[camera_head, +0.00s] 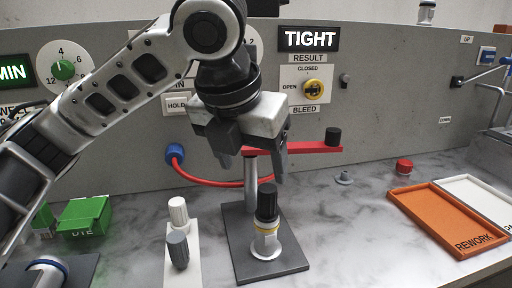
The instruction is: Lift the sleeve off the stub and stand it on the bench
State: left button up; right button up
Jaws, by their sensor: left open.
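A black cylinder, which looks like the sleeve (267,202), stands upright on top of a pale flanged piece with a yellow band, apparently the stub (266,242). Both stand on a dark base plate (285,263) on the grey marbled bench (340,235). How far the black cylinder reaches over the stub cannot be told. My left gripper (251,168) is open and empty, pointing down above and slightly behind the black cylinder, apart from it. It hides part of the red lever and the post behind. My right gripper is not in view.
A red lever (313,151) on a post stands behind; a red hose (208,180) runs to it. A white holder (182,270) with white and grey pegs is left, a green box (86,215) farther left. Orange (448,222) and white trays lie right.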

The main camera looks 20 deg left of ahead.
aim_at(263, 210)
pick_arm(q)
jog(key=b+x, duration=0.2)
jog(key=x, duration=1.2)
jog(key=shift+s+f, duration=0.1)
jog(key=shift+f, duration=0.2)
jog(key=shift+r, duration=0.1)
jog(key=c, duration=1.4)
